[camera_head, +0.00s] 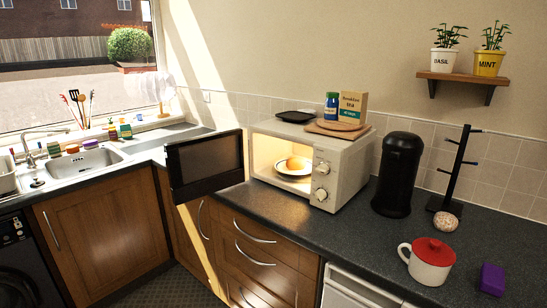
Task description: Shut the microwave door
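The microwave (331,167) is a pale box standing on the dark worktop, with two round knobs on its front right. Its dark door (206,163) stands wide open, swung out to the left past the front edge of the worktop. The lit inside holds a white plate or bowl (285,171) with a round orange-brown food item (296,163) on it. Neither of my grippers shows in the head view.
On the microwave are a round wooden board (337,131), a box, a jar and a black dish (295,117). To its right stand a black cylindrical machine (398,175), a black mug tree (456,175), a red-lidded white mug (428,262) and a purple block (492,279). The sink is left.

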